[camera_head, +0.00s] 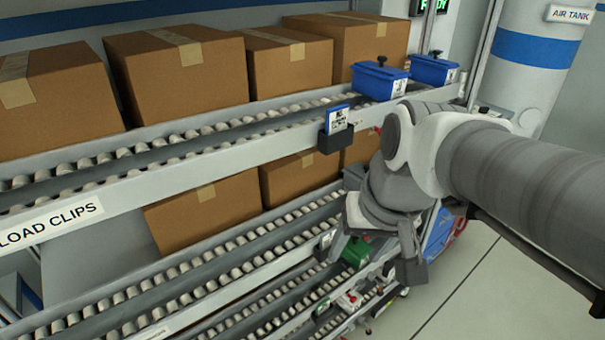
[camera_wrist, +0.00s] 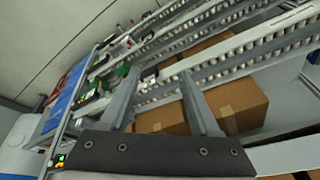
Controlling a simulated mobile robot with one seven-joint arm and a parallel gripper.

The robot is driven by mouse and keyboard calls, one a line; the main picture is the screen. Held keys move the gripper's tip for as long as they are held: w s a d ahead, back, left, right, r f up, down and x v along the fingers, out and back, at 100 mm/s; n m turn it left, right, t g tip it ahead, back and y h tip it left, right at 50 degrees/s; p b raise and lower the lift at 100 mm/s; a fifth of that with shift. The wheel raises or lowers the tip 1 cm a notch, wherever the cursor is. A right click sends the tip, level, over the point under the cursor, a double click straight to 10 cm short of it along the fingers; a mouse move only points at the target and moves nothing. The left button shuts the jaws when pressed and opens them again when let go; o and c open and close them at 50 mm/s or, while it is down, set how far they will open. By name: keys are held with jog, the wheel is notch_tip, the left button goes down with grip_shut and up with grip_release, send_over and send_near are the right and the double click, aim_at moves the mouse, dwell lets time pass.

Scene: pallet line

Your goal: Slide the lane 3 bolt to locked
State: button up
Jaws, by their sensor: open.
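I cannot single out the lane 3 bolt or read a lane number. Small fittings sit along the lower lane ends in the head view: a green block (camera_head: 355,251) and a red-and-white fitting (camera_head: 349,301) lower down. My gripper (camera_head: 411,270) hangs to the right of these rails, pointing down, with nothing visible held. In the wrist view my gripper (camera_wrist: 161,88) has its two fingers spread apart. A small pale fitting (camera_wrist: 149,77) shows beyond the gap between them, and a green block (camera_wrist: 122,70) shows near the left finger. Which fitting is the bolt is unclear.
Cardboard boxes (camera_head: 186,70) stand on the upper roller lane. Blue lidded bins (camera_head: 379,80) sit at its right end. A card holder (camera_head: 336,130) juts from the upper rail. Open floor (camera_head: 480,290) lies at the lower right.

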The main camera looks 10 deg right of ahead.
jog(key=w+d+f+m+y+b, duration=0.3)
jog(key=w+f+m+b, duration=0.15)
jog(key=f, duration=0.55)
jog(key=w+d+f+m+g+y+b, duration=0.1)
jog(key=w+d+f+m+y+b, duration=0.3)
jog(key=f, duration=0.6)
jog(key=w+d+f+m+y+b, duration=0.2)
jog(key=w+d+f+m+y, duration=0.15)
jog(key=w+f, duration=0.45)
jog(key=s+d+f+m+t+y+b, duration=0.1)
jog(key=d+f+m+t+b, duration=0.2)
jog(key=f, duration=0.6)
jog(key=d+f+m+t+y+b, duration=0.1)
jog(key=d+f+m+t, duration=0.1)
jog(key=d+f+m, duration=0.45)
jog(key=m+t+h+b, duration=0.4)
jog(key=m+t, duration=0.3)
jog(key=t, duration=0.1)
send_near(355, 301)
jog(key=b+x, duration=0.3)
jog(key=x, duration=0.5)
jog(key=shift+w+a+f, duration=0.1)
jog(key=shift+f, duration=0.05)
grip_shut()
